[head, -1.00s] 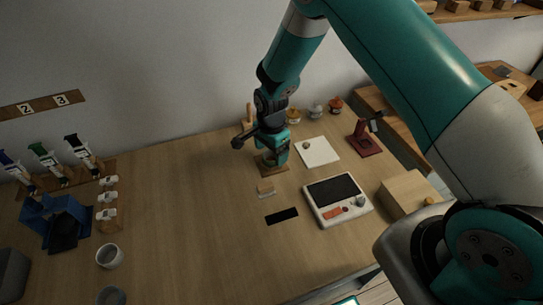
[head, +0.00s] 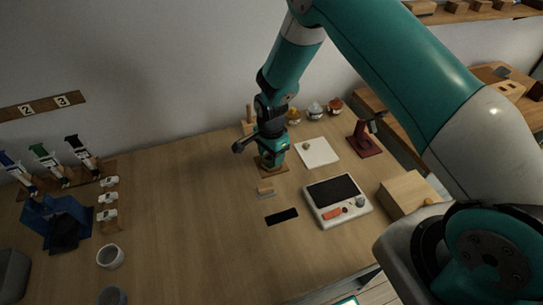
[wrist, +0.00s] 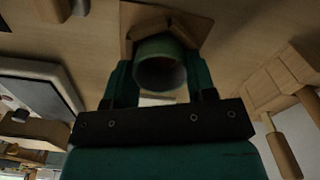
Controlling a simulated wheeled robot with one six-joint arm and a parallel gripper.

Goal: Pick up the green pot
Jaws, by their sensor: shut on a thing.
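The green pot (wrist: 160,67) is a small round greenish cup with an open rim, seen between my fingers in the wrist view. My gripper (wrist: 160,85) is shut on it, one green finger on each side. In the head view my gripper (head: 272,164) points down at a small wooden board (head: 283,170) near the back of the table. There the gripper hides most of the pot. I cannot tell whether the pot touches the board.
A white pad (head: 317,153) and a dark red stand (head: 364,141) are to the right. A white device with a dark screen (head: 337,202) and a wooden box (head: 404,195) lie nearer. Small jars (head: 314,110) stand behind.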

